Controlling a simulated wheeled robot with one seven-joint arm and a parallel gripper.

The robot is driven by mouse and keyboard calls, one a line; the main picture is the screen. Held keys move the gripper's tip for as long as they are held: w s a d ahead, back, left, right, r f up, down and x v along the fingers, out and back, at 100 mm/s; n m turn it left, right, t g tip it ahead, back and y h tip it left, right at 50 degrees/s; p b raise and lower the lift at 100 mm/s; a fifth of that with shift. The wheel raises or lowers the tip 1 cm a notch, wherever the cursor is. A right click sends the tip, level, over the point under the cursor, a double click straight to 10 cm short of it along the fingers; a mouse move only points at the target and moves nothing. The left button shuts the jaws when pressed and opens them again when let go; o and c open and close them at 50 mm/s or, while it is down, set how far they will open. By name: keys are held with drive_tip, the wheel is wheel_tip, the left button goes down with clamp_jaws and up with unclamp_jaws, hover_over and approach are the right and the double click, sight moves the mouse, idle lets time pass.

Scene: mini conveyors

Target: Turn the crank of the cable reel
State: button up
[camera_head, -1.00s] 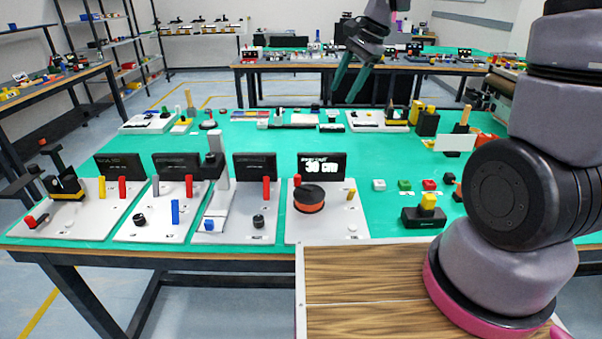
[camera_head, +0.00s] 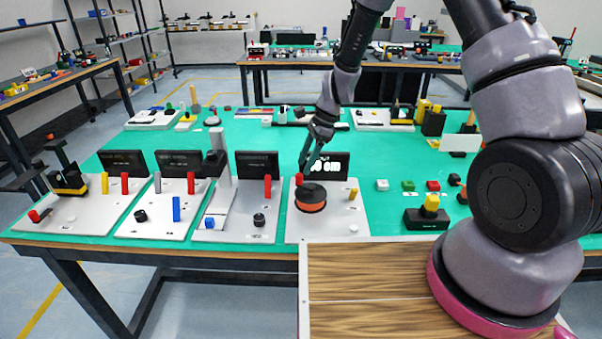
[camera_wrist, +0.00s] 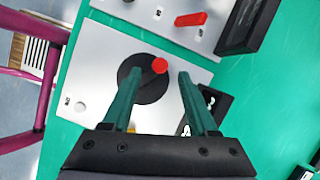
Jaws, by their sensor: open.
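The cable reel (camera_head: 311,199) is a black-topped, orange-sided drum on a white base plate (camera_head: 325,231). Its crank handle is a red upright knob (camera_head: 299,179) at the drum's far left edge. In the wrist view, the reel's black top (camera_wrist: 148,88) shows with the red knob (camera_wrist: 160,66) at its rim. My gripper (camera_head: 304,164) points down just above the knob in the head view. In the wrist view, my gripper (camera_wrist: 159,72) is open, its green fingers on either side of the knob in the picture. Whether they touch it, I cannot tell.
A black display (camera_head: 332,164) stands behind the reel, partly covered by my gripper. A yellow peg (camera_head: 353,194) is on the plate's right. A neighbouring station with a red lever (camera_head: 267,186) is at left. Coloured buttons (camera_head: 407,185) lie on the green mat at right.

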sight(300, 174)
drive_tip(key=shift+x, duration=2.1)
clamp_jaws()
drive_tip(key=shift+n, duration=0.3)
